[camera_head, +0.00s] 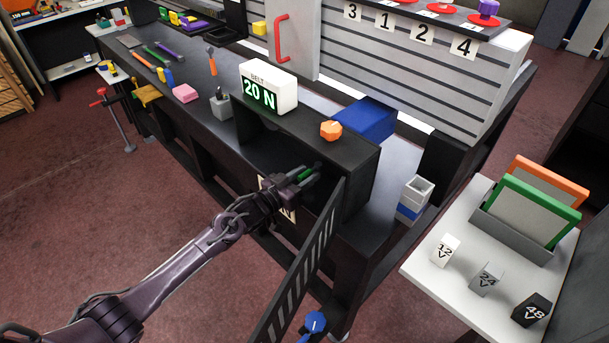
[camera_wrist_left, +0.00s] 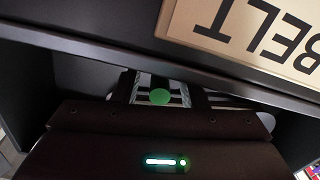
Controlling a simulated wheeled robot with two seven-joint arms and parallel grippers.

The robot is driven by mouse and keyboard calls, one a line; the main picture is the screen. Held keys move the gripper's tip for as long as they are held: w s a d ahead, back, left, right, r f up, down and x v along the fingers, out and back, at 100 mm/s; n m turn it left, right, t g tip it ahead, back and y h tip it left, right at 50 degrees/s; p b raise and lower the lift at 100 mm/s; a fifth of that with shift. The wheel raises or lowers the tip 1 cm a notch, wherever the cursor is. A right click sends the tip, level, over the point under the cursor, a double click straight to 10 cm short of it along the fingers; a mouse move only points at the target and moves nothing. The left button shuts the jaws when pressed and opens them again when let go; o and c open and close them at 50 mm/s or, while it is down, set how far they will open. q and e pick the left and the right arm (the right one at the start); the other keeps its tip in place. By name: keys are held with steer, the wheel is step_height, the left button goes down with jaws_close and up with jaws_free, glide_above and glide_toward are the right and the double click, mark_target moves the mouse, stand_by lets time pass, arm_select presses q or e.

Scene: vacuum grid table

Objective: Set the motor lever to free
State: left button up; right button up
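My left gripper (camera_head: 308,174) reaches into the open front of a dark housing (camera_head: 362,172) beneath the belt display. A small green knob (camera_head: 306,173) shows at its fingertips; I take it for the end of the motor lever. In the left wrist view the round green knob (camera_wrist_left: 160,97) lies between the two fingers (camera_wrist_left: 161,92), which stand apart with gaps that appear to remain on both sides. The rest of the lever is hidden, so its setting cannot be read. My right gripper is not in view.
A white display (camera_head: 268,86) reading "BELT 20 N" and an orange knob (camera_head: 331,130) sit on top of the housing. A slotted dark panel (camera_head: 303,265) stands open close to my gripper's right. A BELT label (camera_wrist_left: 250,28) borders the opening. A blue knob (camera_head: 314,322) is low in front.

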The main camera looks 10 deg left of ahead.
arm_select(q)
steer(key=shift+c, duration=0.3)
jaws_close()
steer(key=shift+s+d+r+n+t+y+p, duration=0.15)
steer(key=shift+d+n+t+y+p, duration=0.25)
steer(key=shift+y, duration=0.2)
steer(key=shift+s+d+n+t+y+p, duration=0.1)
steer(key=shift+d+n+t+y+p, duration=0.15)
steer(key=shift+n+y+p, duration=0.3)
steer(key=n+y, duration=0.1)
steer(key=t+y, duration=0.1)
steer(key=shift+s+d+n+y, duration=0.1)
steer(key=shift+d+n+y, duration=0.2)
steer(key=shift+n+y, duration=0.05)
steer(key=shift+d+n+t+y, duration=0.1)
steer(key=shift+n+t+y, duration=0.15)
steer(key=shift+n+y, duration=0.45)
